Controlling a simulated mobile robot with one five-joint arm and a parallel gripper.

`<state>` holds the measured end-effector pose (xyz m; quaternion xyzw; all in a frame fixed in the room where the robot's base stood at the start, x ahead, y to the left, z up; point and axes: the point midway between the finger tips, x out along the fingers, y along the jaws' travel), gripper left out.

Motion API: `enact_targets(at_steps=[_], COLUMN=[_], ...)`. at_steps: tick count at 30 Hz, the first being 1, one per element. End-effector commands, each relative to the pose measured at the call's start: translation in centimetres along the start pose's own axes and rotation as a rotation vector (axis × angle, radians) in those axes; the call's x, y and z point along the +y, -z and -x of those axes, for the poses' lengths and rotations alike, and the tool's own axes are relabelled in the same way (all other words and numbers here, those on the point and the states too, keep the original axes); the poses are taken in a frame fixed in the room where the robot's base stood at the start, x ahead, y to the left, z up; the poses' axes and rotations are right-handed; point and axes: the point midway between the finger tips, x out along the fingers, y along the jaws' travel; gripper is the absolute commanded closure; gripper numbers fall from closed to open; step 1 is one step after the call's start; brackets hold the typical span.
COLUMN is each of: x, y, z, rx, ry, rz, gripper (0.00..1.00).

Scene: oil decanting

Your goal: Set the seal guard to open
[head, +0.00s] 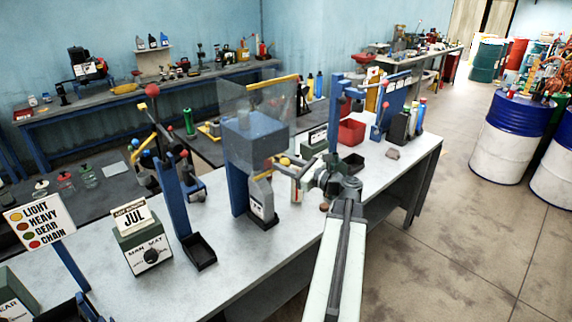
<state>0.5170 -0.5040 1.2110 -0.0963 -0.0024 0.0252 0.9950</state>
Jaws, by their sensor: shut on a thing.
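A grey bottle with a yellow top (261,197) stands below the block, just left of my gripper.
My arm reaches over the grey bench (265,250) from the front. A blue stand with a black tray (198,250) and a green dial box (147,246) stand to the left. A red bin (351,132) and a blue frame stand to the right.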

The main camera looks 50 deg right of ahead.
Motion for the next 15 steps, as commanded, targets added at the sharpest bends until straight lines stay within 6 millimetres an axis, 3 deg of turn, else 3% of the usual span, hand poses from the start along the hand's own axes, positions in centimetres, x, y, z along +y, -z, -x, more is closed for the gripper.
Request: enact_targets(at_steps=[1,3,14,15], x=[-0.30,-0.38,-0.39,-0.40], y=[-1.40,-1.75,-1.63,-1.62], z=[0.00,0.01,0.07,0.07], rx=[-0.004,-0.003,-0.002,-0.002], ry=[0.001,0.001,0.002,0.002], rz=[-0.002,-0.002,-0.002,-0.002], gripper=[1.00,1.00,1.00,0.63])
